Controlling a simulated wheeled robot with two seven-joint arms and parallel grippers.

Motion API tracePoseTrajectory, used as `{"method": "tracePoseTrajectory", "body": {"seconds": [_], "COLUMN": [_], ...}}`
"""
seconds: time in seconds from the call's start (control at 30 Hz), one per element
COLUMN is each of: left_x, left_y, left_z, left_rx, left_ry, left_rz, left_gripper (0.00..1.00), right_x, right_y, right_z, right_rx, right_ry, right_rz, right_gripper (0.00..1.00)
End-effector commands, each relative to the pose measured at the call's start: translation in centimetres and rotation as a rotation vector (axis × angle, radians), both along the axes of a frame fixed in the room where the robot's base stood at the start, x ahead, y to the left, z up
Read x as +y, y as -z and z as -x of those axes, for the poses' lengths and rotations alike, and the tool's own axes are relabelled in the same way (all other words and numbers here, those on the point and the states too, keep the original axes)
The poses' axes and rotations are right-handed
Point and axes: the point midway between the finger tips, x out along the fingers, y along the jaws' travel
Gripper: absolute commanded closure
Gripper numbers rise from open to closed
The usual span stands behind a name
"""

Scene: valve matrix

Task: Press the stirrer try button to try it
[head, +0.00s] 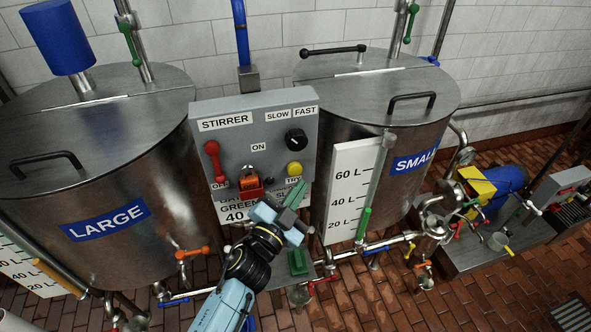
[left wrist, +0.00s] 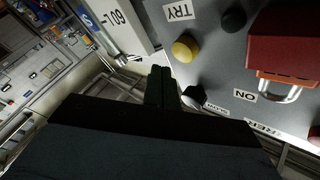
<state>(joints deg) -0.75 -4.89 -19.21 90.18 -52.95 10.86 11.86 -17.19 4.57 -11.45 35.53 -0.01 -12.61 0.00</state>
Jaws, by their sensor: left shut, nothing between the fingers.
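The grey STIRRER panel (head: 232,125) stands between the two tanks. Its yellow button (head: 294,169) is at the lower right, beside the TRY label (head: 293,181). In the left wrist view the yellow button (left wrist: 185,47) shows up and right of my fingertips, with a small black button (left wrist: 234,20) further right. My left gripper (head: 297,188) is shut and empty, its green fingers just below the yellow button in the head view. In the left wrist view its fingers (left wrist: 159,80) appear clear of the button; I cannot tell the exact gap. My right gripper is not in view.
The panel also carries a red lever (head: 212,160), an orange padlock (head: 249,174) on a red piece and a black knob (head: 296,140). The LARGE tank (head: 130,190) is left, the other tank (head: 345,120) right. A sight tube (head: 377,172) and pipes stand nearby.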

Motion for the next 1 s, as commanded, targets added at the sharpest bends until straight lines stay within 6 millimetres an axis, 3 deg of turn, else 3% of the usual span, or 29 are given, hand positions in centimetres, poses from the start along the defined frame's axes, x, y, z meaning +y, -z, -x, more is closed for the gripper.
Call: {"method": "tracePoseTrajectory", "body": {"seconds": [0.37, 1.0], "left_x": [-1.1, -1.1], "left_y": [0.0, 0.0], "left_z": [3.2, 3.4], "left_rx": [0.002, 0.000], "left_ry": [0.000, 0.000], "left_rz": [0.001, 0.000], "left_gripper": [1.00, 1.00], "right_x": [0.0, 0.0], "right_y": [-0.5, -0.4], "right_z": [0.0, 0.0], "right_rx": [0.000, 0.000], "right_ry": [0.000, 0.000], "right_rz": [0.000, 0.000], "right_gripper": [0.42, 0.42]}}
